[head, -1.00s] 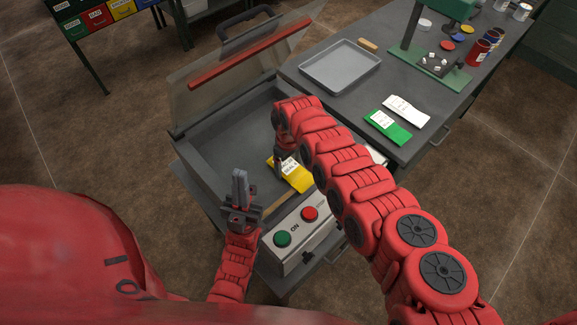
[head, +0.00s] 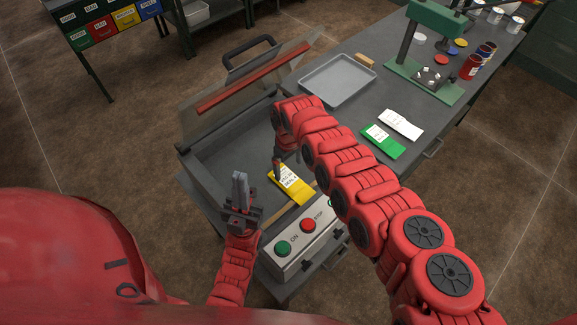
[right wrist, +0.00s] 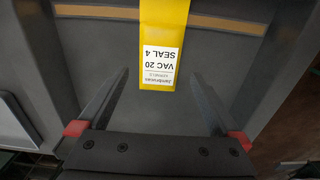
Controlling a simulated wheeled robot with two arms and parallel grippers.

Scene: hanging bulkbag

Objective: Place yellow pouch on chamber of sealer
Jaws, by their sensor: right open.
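The yellow pouch (head: 294,187) with a white label lies in the sealer's chamber, near its front side by the brown sealing strip. The sealer chamber (head: 232,153) is a dark grey basin with its clear lid (head: 245,85) raised. My right gripper (head: 276,166) is above the chamber, just beside the pouch. In the right wrist view its two fingers (right wrist: 160,95) are spread apart, and the pouch (right wrist: 163,50) lies beyond and between them, not gripped. My left gripper (head: 241,185) points up in front of the sealer; its fingers look close together with nothing visible between them.
The sealer's front panel has a green button (head: 283,249) and a red button (head: 308,225). On the table to the right are a grey tray (head: 337,79), a green pouch (head: 383,141), a white pouch (head: 401,124) and a green press (head: 433,60).

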